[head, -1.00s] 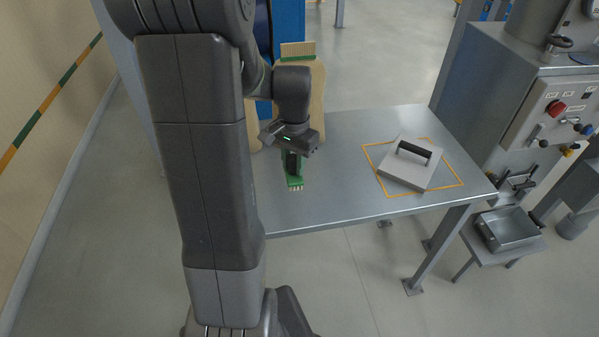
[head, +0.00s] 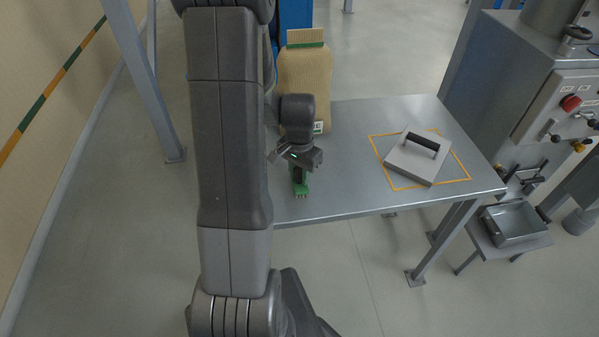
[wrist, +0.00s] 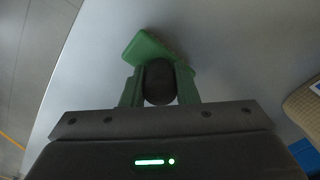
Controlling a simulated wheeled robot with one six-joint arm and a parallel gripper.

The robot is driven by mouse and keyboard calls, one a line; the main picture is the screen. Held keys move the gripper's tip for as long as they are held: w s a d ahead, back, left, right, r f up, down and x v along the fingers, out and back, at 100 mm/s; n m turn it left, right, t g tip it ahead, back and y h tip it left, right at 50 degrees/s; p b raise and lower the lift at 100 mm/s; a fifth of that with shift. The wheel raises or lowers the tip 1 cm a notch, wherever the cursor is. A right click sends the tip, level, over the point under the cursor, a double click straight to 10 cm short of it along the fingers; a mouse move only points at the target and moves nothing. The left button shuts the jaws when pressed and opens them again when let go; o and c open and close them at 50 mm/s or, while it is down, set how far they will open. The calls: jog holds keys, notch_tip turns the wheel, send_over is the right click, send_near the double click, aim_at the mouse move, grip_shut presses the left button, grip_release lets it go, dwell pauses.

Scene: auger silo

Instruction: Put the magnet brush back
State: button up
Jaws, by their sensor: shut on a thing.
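My gripper (head: 299,172) is shut on the dark rounded handle of a green-headed brush (head: 301,191), which I take as the magnet brush. In the head view the brush hangs below the gripper, over the near left part of the metal table (head: 350,185). I cannot tell whether it touches the table. In the wrist view the green brush head (wrist: 150,48) sits just beyond the fingers, with the dark handle (wrist: 159,82) between them.
A grey plate (head: 408,164) with a black handle lies turned within a yellow outline on the table's right side. A tan sack (head: 305,75) stands behind the gripper. A control cabinet (head: 540,110) and a low stand with a metal pan (head: 513,222) are at right.

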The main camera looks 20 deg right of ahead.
jog(key=o, duration=0.9)
jog(key=shift+o, duration=0.2)
notch_tip(320, 180, up, 12)
